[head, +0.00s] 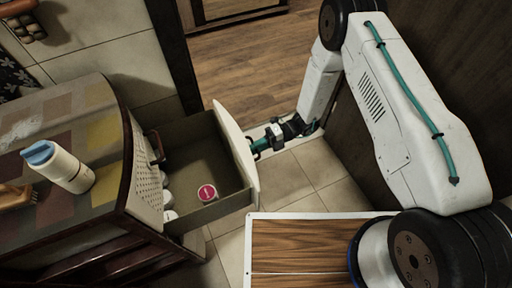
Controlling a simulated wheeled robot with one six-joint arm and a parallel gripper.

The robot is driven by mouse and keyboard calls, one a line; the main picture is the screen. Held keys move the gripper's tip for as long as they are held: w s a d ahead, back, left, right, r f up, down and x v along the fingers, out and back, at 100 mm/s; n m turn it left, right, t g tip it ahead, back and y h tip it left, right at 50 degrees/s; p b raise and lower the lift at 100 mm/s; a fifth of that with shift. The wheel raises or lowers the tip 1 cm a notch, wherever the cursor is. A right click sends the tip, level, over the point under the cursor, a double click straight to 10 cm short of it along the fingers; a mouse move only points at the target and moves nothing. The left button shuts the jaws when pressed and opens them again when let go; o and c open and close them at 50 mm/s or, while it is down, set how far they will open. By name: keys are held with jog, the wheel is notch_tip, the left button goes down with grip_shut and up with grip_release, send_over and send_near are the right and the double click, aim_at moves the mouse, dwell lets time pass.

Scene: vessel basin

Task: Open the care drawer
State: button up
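The care drawer (228,203) is pulled well out of the dark wooden cabinet (128,190), so its inside shows from above. Its pale front panel (238,140) faces right, towards my arm. A small round pink-and-white item (207,193) lies inside near the front. Several whitish rounded items (167,197) lie at the back by the cabinet. My gripper (259,147) is at the outer side of the front panel, about halfway along it. The handle is hidden from this view. The fingertips are too small and covered to show whether they are shut.
A white bottle with a blue cap (58,166) and a wooden brush-like item (14,195) are on the cabinet top. Bare tiled floor (285,180) lies right of the drawer. A dark door frame (175,50) stands behind, and a wooden panel is at the right.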

jog(key=shift+d, duration=0.1)
jog(key=v, duration=0.7)
jog(key=shift+w+d, duration=0.15)
jog(key=shift+d, duration=0.1)
dwell(0.4)
